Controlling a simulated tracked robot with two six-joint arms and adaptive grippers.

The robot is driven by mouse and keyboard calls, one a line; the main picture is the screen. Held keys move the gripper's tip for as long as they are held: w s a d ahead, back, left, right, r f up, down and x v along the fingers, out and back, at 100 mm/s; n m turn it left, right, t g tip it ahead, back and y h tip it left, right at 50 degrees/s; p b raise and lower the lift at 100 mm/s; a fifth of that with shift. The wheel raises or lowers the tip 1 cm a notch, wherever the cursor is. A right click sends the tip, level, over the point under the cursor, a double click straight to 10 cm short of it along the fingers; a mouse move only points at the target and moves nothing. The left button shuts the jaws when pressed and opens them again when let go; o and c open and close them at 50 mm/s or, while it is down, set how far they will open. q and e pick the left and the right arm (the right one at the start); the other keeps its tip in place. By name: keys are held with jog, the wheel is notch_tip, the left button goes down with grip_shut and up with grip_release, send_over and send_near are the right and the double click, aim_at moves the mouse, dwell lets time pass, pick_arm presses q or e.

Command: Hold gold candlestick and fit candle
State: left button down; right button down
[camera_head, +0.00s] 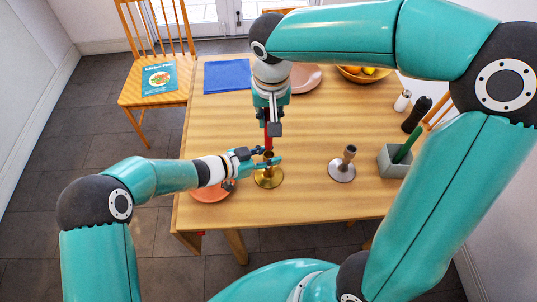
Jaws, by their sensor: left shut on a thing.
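The gold candlestick (268,180) stands upright near the table's front edge. My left gripper (266,160) comes in from the left and is shut on its upper stem. A red candle (268,140) hangs upright below my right gripper (270,118), which reaches down from above and seems shut on it. The candle's lower end is at the top of the gold candlestick. The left fingers partly hide that spot, so I cannot tell whether the candle is in the socket.
A silver candlestick (342,168) stands to the right. Beyond it are a grey box (392,165) with a green candle (408,143), a dark mill (416,115) and a white shaker (402,101). A pinkish plate (212,192) lies left; a blue mat (227,76) and fruit bowl (362,76) are behind.

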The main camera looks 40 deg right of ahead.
aim_at(269, 141)
jog(key=shift+f, duration=0.15)
dwell(0.5)
jog(key=shift+f, duration=1)
jog(key=shift+f, duration=1.8)
dwell(3.1)
dwell(0.4)
jog(key=c, duration=0.9)
grip_release()
jog(key=shift+c, duration=0.2)
notch_tip(269, 141, up, 12)
jog(key=s+a, duration=0.1)
jog(key=shift+s, duration=0.35)
